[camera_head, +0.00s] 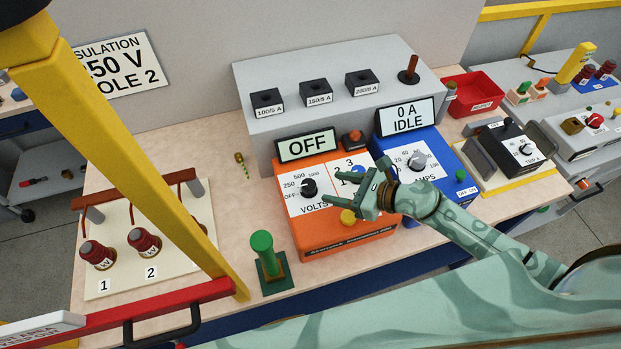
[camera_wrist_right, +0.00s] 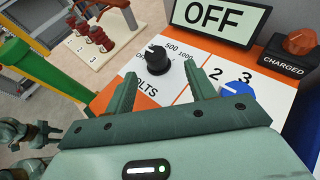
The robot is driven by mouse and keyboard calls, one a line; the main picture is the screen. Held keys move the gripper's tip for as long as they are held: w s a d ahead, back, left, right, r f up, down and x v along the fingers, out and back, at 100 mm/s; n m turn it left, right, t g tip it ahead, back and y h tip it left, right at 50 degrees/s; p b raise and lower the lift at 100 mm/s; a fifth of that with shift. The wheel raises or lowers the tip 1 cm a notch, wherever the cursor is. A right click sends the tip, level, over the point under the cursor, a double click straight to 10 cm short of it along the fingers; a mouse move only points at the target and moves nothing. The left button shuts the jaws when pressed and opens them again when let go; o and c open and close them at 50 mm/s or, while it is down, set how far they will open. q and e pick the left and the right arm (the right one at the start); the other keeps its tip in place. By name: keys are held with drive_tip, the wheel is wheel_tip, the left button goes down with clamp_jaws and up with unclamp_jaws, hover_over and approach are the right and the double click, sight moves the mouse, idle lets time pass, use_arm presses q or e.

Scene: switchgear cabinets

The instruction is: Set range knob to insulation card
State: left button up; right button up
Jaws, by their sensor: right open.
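The insulation card (camera_head: 122,66) is a white sign on the back wall. It reads "50 V" and "OLE 2", with its left edge hidden behind a yellow post. The range knob (camera_head: 309,187) is black and sits on the orange tester's white VOLTS dial, marked OFF, 250, 500 and 1000. Its pointer appears to be on the OFF side, and the tester display (camera_head: 308,144) reads OFF. The knob (camera_wrist_right: 161,61) also shows in the wrist view. My right gripper (camera_head: 332,190) is open, its fingers pointing at the knob from the right, apparently not touching it.
The orange tester (camera_head: 345,238) has a blue knob (camera_wrist_right: 237,90), a yellow button (camera_head: 348,217) and a CHARGED lamp (camera_wrist_right: 299,42). A blue unit (camera_head: 450,170) stands to its right. A green post (camera_head: 266,255) stands front left. The yellow post (camera_head: 140,150) crosses the left side.

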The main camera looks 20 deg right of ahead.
sight(310, 185)
drive_tip(key=x, duration=0.4)
drive_tip(key=shift+w+a, duration=0.1)
drive_tip(key=shift+a, duration=0.35)
drive_tip(key=x, duration=0.2)
drive_tip(key=shift+a, duration=0.4)
drive_tip(key=shift+w+a+f, duration=0.15)
drive_tip(key=shift+w+f, duration=0.05)
drive_tip(key=shift+w, duration=0.05)
drive_tip(key=shift+w+f, duration=0.15)
drive_tip(key=shift+a, duration=0.1)
use_arm(q)
drive_tip(key=shift+w+a, duration=0.7)
drive_tip(key=shift+w, duration=0.3)
use_arm(e)
drive_tip(key=c, duration=1)
